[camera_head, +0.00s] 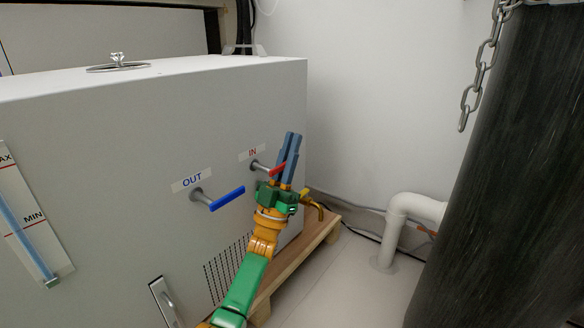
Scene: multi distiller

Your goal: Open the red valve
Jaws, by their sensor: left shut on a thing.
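The red valve (279,169) sits on a short metal pipe under the "IN" label on the front of a grey cabinet, near its right edge. My left gripper (290,145) comes up from below. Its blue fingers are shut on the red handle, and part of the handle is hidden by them. A piece of red shows to the left of the fingers. The right gripper is not in view.
A blue valve handle (227,198) under the "OUT" label is left of my gripper. The grey cabinet (120,140) stands on a wooden pallet (318,238). A white pipe (397,222), a hanging chain (480,72) and a dark cylinder (510,170) are at right.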

